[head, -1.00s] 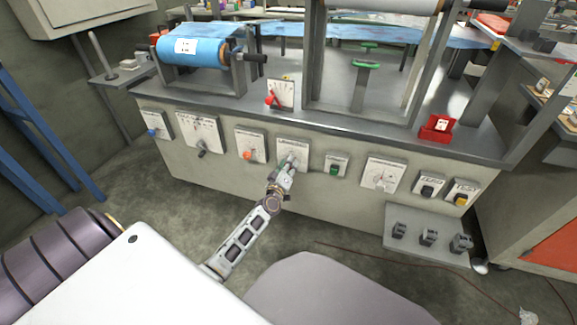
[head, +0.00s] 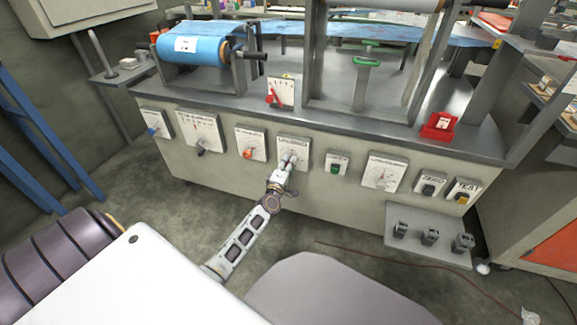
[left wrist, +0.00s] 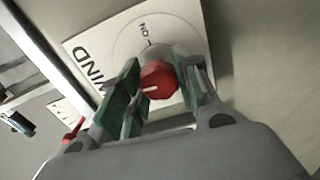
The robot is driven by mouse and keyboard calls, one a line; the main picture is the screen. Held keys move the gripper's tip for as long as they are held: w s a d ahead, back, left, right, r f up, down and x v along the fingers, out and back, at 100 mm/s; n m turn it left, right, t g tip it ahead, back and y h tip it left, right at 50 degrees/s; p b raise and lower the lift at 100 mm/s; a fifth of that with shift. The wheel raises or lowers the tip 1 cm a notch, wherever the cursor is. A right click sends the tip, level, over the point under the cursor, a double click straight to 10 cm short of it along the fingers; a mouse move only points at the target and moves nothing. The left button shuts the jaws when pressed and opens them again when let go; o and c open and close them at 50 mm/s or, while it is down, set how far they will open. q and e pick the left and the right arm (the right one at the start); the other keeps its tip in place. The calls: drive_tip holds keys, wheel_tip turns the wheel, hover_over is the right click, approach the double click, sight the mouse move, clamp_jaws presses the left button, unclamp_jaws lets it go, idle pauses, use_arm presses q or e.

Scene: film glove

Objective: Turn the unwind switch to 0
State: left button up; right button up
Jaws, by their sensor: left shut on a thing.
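The switch plate (head: 300,146), with a dial and dark lettering, is on the front of the grey machine. In the left wrist view, its white face (left wrist: 92,48) shows large letters "WIND" and a small "ON" mark at the dial ring. Its red knob (left wrist: 158,82) carries a white pointer line that points to the left of that picture, away from the "ON" mark. My left gripper (head: 289,160) is at the plate. In the left wrist view, its fingers (left wrist: 162,86) are shut on the red knob, one on each side. A "0" mark is not visible; fingers cover part of the dial.
Neighbouring panels hold an orange knob (head: 247,153) to the left and a green switch (head: 335,169) to the right. A red lever (head: 273,97) stands above on the machine's top. A grey shelf with pedals (head: 430,237) juts out at lower right.

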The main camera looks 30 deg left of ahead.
use_arm(q)
drive_tip(key=shift+n, duration=0.6)
drive_tip(key=o, duration=1)
drive_tip(key=shift+v, duration=6)
drive_tip(key=shift+d, duration=0.1)
